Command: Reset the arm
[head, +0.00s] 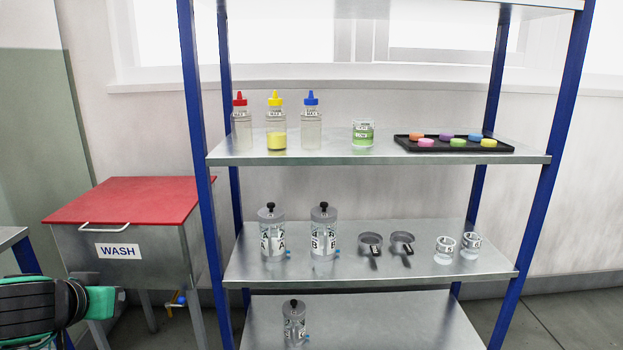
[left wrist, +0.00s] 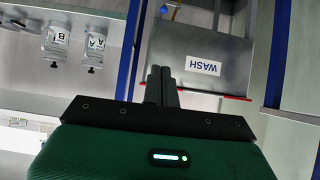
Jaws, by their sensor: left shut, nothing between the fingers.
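My left gripper (head: 120,299) is at the lower left of the head view, with its green and black arm coming in from the left edge. It is in front of the wash bin, near its lower part. In the left wrist view the two dark fingers of the left gripper (left wrist: 161,84) lie side by side, shut and empty, against the grey bin front with the WASH label. That wrist picture is turned over, so the label reads upside down. My right gripper is in neither view.
The wash bin (head: 146,268) has a red lid (head: 130,199) and stands left of the blue-posted metal shelf rack (head: 300,157). Squeeze bottles, a jar and a black tray (head: 450,146) stand on the upper shelf. Canisters and cups are below. A table corner (head: 10,238) shows at left.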

